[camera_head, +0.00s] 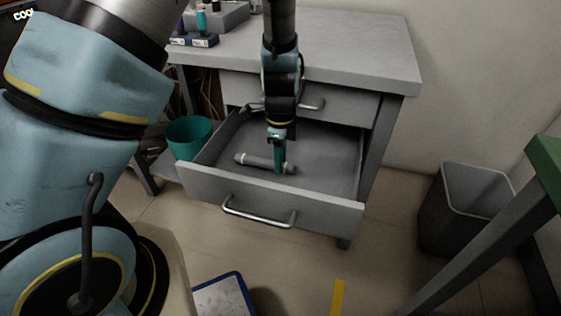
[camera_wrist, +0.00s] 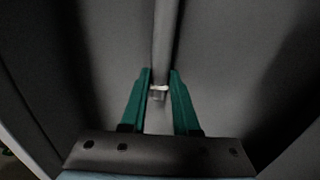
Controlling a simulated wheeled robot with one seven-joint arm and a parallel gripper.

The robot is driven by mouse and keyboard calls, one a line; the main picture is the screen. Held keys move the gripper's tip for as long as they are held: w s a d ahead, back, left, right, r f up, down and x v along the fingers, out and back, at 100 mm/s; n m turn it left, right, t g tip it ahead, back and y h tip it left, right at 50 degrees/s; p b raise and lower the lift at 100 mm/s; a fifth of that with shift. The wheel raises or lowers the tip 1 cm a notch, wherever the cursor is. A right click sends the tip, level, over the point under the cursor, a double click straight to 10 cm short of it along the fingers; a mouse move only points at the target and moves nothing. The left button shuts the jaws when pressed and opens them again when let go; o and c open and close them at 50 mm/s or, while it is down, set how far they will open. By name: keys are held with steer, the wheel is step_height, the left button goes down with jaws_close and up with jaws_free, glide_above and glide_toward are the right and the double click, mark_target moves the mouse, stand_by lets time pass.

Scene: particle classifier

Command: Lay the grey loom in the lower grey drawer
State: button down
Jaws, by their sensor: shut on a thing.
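The lower grey drawer (camera_head: 320,190) is pulled open under the grey worktop. The grey loom (camera_head: 254,160), a slim grey rod with lighter bands near its ends, is inside the drawer's walls, roughly level. My gripper (camera_head: 279,171) reaches down into the drawer and is shut on the loom near its right end. In the wrist view the green fingers (camera_wrist: 160,88) sit on both sides of the loom (camera_wrist: 167,40) at a pale band near its end. I cannot tell whether the loom touches the drawer floor.
The upper drawer (camera_head: 345,106) is shut above, close behind my arm. A teal bin (camera_head: 189,136) stands left of the open drawer. A grey bin (camera_head: 450,225) and a green-topped table (camera_head: 546,165) are at the right. The drawer's right side is empty.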

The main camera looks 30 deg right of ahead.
steer(key=shift+f, duration=0.25)
steer(key=c, duration=0.7)
jaws_free()
steer(key=shift+o, duration=0.2)
step_height(320, 180, up, 12)
steer(key=p, duration=0.2)
steer(key=w+a+r+n, duration=0.3)
steer(key=a+n, duration=0.4)
steer(key=a, duration=0.2)
steer(key=w+a+r+n, duration=0.25)
steer(key=a+n, duration=0.35)
steer(key=a, duration=0.3)
steer(key=s+a+r+n+t, duration=0.1)
steer(key=s+a+r+n, duration=0.1)
steer(key=a+n, duration=1)
steer(key=shift+s+a+n+t, duration=0.3)
steer(key=shift+s+a, duration=0.05)
steer(key=shift+a, duration=0.35)
